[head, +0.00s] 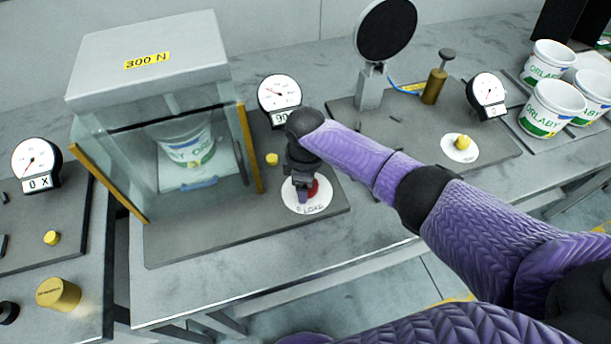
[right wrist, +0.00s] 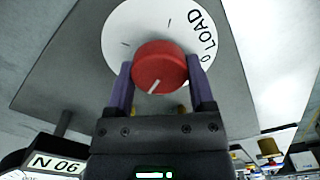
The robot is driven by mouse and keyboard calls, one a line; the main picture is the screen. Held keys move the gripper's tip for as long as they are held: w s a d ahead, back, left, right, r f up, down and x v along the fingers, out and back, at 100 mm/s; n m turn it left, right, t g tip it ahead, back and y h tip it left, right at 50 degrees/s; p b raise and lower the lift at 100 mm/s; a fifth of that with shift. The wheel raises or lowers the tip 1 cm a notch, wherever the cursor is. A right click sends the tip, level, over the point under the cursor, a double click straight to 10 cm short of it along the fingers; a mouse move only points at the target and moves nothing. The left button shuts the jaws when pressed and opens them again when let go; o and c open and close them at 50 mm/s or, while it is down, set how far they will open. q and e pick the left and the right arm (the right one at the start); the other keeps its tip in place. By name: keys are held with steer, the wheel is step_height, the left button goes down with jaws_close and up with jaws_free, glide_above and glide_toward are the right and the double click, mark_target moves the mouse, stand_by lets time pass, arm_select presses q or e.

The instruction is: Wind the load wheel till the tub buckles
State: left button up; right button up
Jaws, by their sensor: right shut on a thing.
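The load wheel is a red knob with a white pointer line (right wrist: 160,67), on a white round dial marked LOAD (right wrist: 122,28); the dial also shows in the head view (head: 303,207). My right gripper (head: 302,188) is shut on the red knob, one finger on each side in the right wrist view (right wrist: 160,85). The white and green tub (head: 187,148) stands upright inside a clear-walled press (head: 150,60) labelled 300 N; no buckle shows. The gauge (head: 279,95) behind my gripper has a readout starting 90. My left gripper is not in view.
A yellow button (head: 272,159) sits beside the press. A gauge reading 0 (head: 36,163) and a yellow cylinder (head: 58,293) are at left. At right are a black disc on a stand (head: 386,30), another gauge (head: 487,95), a yellow knob (head: 462,142) and several tubs (head: 551,107).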

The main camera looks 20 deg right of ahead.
steer(key=shift+r+m+p, duration=0.1)
steer(key=shift+m+p, duration=0.2)
steer(key=shift+m, duration=0.3)
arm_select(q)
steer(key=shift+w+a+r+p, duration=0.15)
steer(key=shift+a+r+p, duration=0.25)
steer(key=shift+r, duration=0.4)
arm_select(e)
steer(key=shift+m, duration=0.5)
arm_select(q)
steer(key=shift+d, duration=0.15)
arm_select(e)
steer(key=o, duration=1)
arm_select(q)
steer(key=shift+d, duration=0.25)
arm_select(e)
steer(key=shift+o, duration=1.1)
step_height(320, 180, up, 9)
steer(key=p, duration=0.3)
steer(key=shift+r, duration=0.45)
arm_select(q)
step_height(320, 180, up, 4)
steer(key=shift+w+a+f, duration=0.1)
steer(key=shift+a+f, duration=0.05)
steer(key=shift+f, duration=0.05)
